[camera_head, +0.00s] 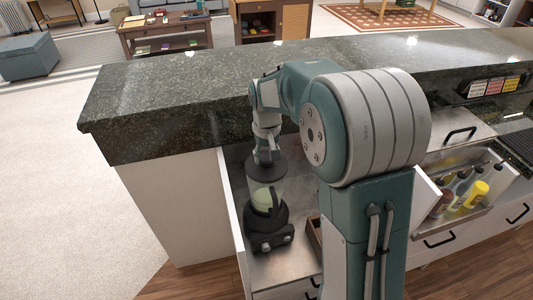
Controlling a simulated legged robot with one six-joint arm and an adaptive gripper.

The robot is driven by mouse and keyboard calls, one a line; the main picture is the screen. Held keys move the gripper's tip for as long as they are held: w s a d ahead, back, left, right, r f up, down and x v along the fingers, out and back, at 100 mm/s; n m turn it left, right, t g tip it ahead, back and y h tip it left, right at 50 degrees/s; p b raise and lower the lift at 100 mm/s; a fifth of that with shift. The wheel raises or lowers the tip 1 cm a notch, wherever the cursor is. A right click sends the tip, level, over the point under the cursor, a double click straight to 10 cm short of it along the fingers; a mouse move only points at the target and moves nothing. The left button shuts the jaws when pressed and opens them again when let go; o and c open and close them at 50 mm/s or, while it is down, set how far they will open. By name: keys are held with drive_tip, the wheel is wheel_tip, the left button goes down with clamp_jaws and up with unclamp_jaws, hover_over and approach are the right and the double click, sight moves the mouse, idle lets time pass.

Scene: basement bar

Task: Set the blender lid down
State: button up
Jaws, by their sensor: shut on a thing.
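The blender (268,225) stands upright on the lower steel counter, with a dark base and a clear jar with pale green contents. The dark grey blender lid (262,172) is at the top of the jar. I cannot tell whether it is seated or just above the rim. My gripper (266,157) points down from above and is shut on the lid. Its fingertips are small and partly hidden in this view.
The steel counter (290,268) has little bare room around the blender. A raised dark stone bar top (160,100) runs behind it. A brown wooden box (314,235) is partly hidden by my arm. At right, an open drawer (470,208) holds several bottles.

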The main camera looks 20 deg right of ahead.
drive_tip(key=shift+a, duration=0.25)
drive_tip(key=shift+d+f, duration=0.15)
drive_tip(key=shift+f, duration=0.4)
drive_tip(key=o, duration=1.2)
drive_tip(key=shift+o, duration=0.2)
